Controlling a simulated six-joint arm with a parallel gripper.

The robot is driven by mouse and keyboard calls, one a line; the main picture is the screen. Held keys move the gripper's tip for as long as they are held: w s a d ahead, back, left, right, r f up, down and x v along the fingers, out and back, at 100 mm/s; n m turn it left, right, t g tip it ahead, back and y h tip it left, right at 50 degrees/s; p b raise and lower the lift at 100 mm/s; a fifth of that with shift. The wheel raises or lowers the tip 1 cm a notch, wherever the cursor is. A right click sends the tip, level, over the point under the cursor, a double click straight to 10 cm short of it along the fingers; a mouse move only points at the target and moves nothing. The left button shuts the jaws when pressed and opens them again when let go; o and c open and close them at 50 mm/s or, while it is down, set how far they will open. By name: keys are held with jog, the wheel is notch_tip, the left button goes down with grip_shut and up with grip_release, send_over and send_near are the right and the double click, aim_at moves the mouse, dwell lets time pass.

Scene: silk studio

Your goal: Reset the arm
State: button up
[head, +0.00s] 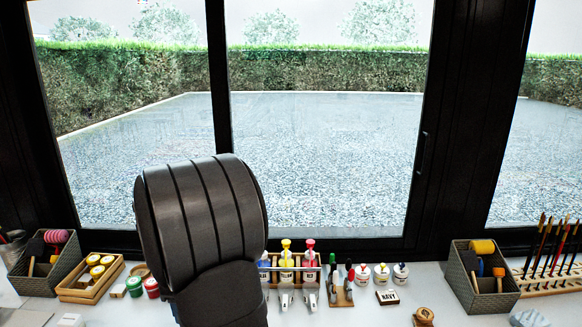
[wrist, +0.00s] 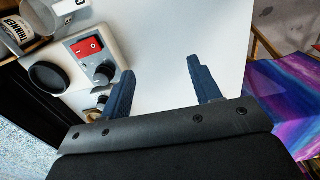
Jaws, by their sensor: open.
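My gripper (wrist: 161,90) shows in the wrist view with its two blue fingers spread wide apart. Nothing is between the fingers; bare white table surface shows behind them. In the head view a thick black part of my arm stands up left of the middle and hides part of the table and window. The gripper's fingers are not visible in the head view.
In the head view, bottles (head: 286,262), a left bin (head: 40,275), a right bin (head: 480,285) and a brush rack (head: 548,280) line the window.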

jog(key=shift+s+a+f, duration=0.6)
jog(key=shift+a+f, duration=0.05)
jog(key=shift+f, duration=0.25)
jog(key=shift+s+a+f, duration=0.55)
jog(key=shift+a+f, duration=0.1)
jog(key=shift+f, duration=0.25)
